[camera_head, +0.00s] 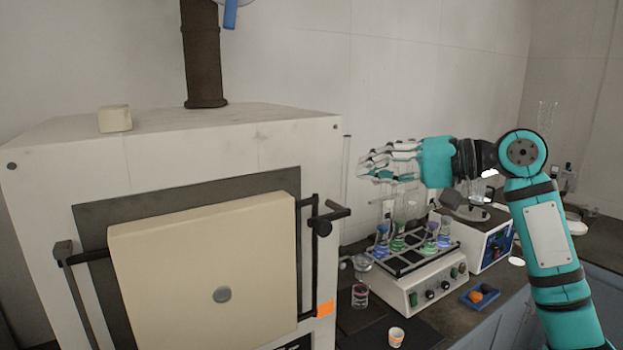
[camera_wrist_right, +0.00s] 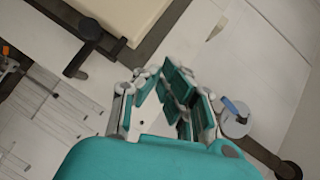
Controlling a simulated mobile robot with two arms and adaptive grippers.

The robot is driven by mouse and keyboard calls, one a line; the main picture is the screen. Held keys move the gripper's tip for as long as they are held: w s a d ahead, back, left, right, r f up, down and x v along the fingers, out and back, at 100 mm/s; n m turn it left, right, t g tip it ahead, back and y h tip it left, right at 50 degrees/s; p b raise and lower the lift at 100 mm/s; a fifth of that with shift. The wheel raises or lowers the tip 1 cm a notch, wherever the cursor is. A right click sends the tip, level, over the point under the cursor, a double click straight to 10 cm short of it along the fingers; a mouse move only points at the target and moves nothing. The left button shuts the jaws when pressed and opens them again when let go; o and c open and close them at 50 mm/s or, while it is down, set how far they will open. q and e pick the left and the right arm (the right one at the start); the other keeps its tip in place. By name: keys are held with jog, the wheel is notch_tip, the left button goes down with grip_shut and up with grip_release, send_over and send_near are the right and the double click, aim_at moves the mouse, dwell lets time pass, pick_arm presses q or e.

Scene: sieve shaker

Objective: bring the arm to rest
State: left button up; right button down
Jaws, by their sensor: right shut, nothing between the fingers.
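My right arm (camera_head: 555,250) is teal and comes in from the lower right of the head view, bent at the elbow. My right gripper (camera_head: 372,165) points left, held in the air above the shaker with the flasks and to the right of the big furnace. It is shut with nothing in it. In the right wrist view the teal fingers (camera_wrist_right: 165,100) show at the middle, with the furnace beyond them. My left gripper is in neither view.
A white furnace (camera_head: 50,200) with a cream door (camera_head: 205,270) fills the left. A shaker (camera_head: 425,285) holds several coloured flasks below my right gripper. A white box device (camera_head: 485,240), small cups (camera_head: 396,337) and a blue tray (camera_head: 480,297) stand on the dark bench.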

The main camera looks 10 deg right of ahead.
jog(key=s+a+f+n+g+h, duration=0.1)
jog(key=s+a+f+h, duration=0.1)
jog(key=f, duration=0.9)
jog(key=s+a+f+n+h, duration=0.1)
jog(key=a+f+h, duration=0.1)
jog(key=f, duration=1)
jog(key=s+a+f+n+g+h, duration=0.1)
jog(key=s+a+f+h, duration=0.1)
jog(key=f, duration=0.9)
jog(key=s+f+n+g+h, duration=0.1)
jog(key=s+f+h, duration=0.2)
jog(key=s+f, duration=0.85)
jog(key=s+d+f+n+g+h, duration=0.1)
jog(key=s+d+f+h, duration=0.15)
jog(key=s, duration=0.55)
jog(key=s+d+f+n+g+h, duration=0.1)
jog(key=s+d+f, duration=0.1)
jog(key=s+f, duration=0.35)
jog(key=s+f+g+b, duration=0.1)
jog(key=s+f+b, duration=0.1)
jog(key=f, duration=1.2)
jog(key=s+f+g+b, duration=0.1)
jog(key=f+b, duration=0.1)
jog(key=f, duration=1.2)
jog(key=s+d+f+b, duration=0.3)
jog(key=s+f, duration=1.4)
jog(key=f, duration=0.2)
jog(key=shift+f+g, duration=0.4)
